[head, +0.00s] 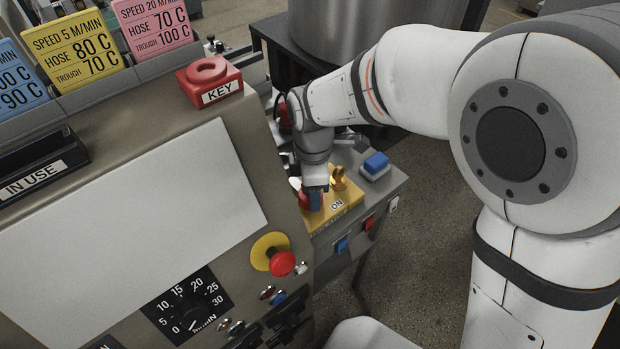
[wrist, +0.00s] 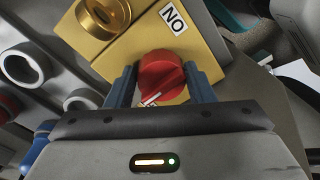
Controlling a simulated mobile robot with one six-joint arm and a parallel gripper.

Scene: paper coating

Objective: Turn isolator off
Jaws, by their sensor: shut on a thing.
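The isolator is a yellow box (head: 347,211) with an "ON" label, on a grey surface beside the control console. In the wrist view the yellow box (wrist: 199,53) fills the top middle, with the label upside down. Its red rotary knob (wrist: 160,75) sits between the two blue fingers of my gripper (wrist: 160,88). My gripper is shut on the red knob. In the head view my gripper (head: 310,197) reaches down onto the box and mostly hides the knob. A brass lock (head: 338,178) sits on the box next to the knob.
A blue switch block (head: 376,164) stands just behind the box. A red emergency button on a yellow base (head: 270,253) and a red KEY block (head: 210,80) are on the console. Red and blue buttons line the front edge below the box.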

